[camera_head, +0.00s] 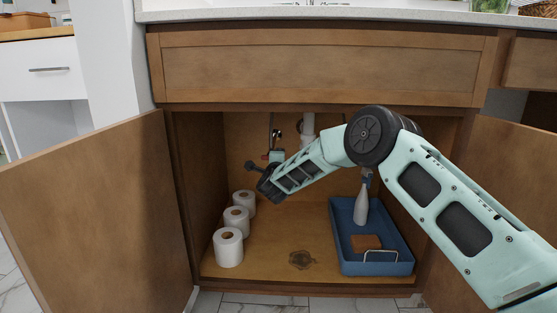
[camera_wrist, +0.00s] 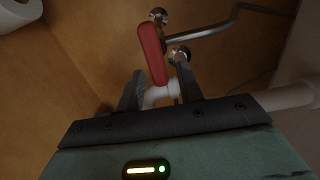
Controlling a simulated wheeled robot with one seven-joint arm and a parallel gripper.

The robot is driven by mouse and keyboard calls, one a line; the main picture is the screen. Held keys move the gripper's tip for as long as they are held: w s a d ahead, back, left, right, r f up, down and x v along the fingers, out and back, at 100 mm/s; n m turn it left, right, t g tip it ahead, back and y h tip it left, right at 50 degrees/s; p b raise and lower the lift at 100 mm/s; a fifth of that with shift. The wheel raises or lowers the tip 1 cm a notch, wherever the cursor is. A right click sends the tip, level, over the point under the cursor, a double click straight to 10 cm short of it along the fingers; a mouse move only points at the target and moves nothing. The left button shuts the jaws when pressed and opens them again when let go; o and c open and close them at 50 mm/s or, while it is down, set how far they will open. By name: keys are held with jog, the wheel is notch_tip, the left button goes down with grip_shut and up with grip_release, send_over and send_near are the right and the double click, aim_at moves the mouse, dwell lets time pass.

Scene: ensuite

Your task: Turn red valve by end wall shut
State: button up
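The red valve handle (camera_wrist: 152,52) is a long lever on a chrome fitting at the cabinet's inner wall. It points down the picture in the wrist view, its lower end near the gap between my fingertips. In the head view only a small red bit (camera_head: 264,157) shows beside my gripper. My gripper (camera_wrist: 160,85) is open, with one dark finger on each side of the gap and nothing clearly held. In the head view my gripper (camera_head: 262,170) reaches into the back left of the cabinet. Whether a finger touches the handle I cannot tell.
A white drain pipe (camera_wrist: 290,96) and a bent metal tube (camera_wrist: 212,28) run close by. Several toilet rolls (camera_head: 236,219) stand at the left. A blue tray (camera_head: 346,248) with a spray bottle (camera_head: 361,207) is at the right. The cabinet door (camera_head: 95,210) stands open.

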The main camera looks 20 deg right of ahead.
jog(key=p+v, duration=0.8)
jog(key=v, duration=0.9)
jog(key=shift+s, duration=0.2)
